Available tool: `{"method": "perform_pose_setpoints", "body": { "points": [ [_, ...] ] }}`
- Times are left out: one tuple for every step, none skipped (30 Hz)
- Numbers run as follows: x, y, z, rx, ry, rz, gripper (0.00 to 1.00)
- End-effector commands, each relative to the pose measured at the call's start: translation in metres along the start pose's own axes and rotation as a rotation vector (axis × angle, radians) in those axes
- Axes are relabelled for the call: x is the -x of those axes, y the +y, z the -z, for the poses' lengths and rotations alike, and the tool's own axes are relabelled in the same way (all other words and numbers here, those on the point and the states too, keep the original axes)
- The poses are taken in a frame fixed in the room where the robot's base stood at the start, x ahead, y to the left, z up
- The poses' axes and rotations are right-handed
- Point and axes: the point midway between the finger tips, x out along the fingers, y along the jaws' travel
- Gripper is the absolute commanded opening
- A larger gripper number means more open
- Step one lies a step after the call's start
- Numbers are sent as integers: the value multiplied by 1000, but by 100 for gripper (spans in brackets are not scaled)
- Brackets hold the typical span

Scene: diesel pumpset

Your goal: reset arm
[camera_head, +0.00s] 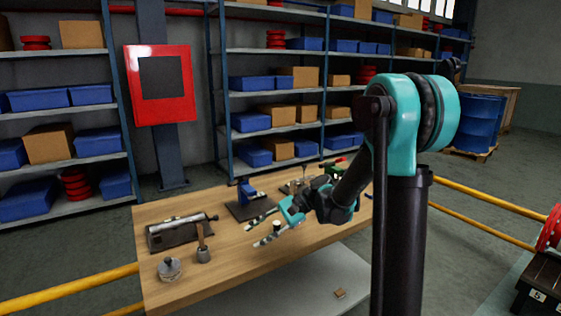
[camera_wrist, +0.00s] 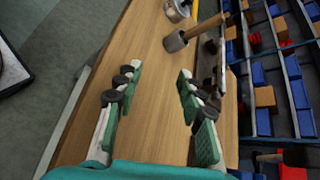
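My gripper (camera_head: 255,232) is teal with two long fingers spread apart. It is over the wooden workbench (camera_head: 218,280), with nothing between the fingers. In the wrist view the gripper (camera_wrist: 157,72) is also open and empty, with bare wood between its green-padded fingers. My arm reaches forward and left from its dark column, bent down towards the bench. Whether the fingers touch the bench is hard to tell.
Shelves (camera_head: 268,90) stand behind. Yellow rails (camera_head: 68,290) run alongside.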

Motion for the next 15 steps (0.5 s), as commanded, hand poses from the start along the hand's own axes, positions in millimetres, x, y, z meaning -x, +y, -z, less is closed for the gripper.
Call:
{"method": "perform_pose_setpoints", "body": {
  "points": [
    [2, 8, 0, 17, 32, -9, 39],
    [3, 13, 1, 28, 54, -15, 39],
    [5, 20, 2, 46, 84, -26, 39],
    [7, 26, 2, 60, 108, -34, 39],
    [9, 32, 4, 76, 135, -43, 39],
    [12, 42, 5, 99, 172, -59, 39],
    [15, 50, 6, 117, 204, -72, 39],
    [18, 59, 7, 138, 237, -88, 39],
    [22, 72, 9, 170, 286, -112, 39],
    [26, 83, 11, 195, 323, -134, 39],
    [31, 94, 13, 223, 362, -157, 39],
    [37, 109, 15, 260, 413, -191, 39],
    [42, 121, 16, 288, 450, -219, 39],
    [47, 132, 18, 317, 488, -247, 39],
    [54, 148, 20, 356, 536, -289, 39]
  ]
}}
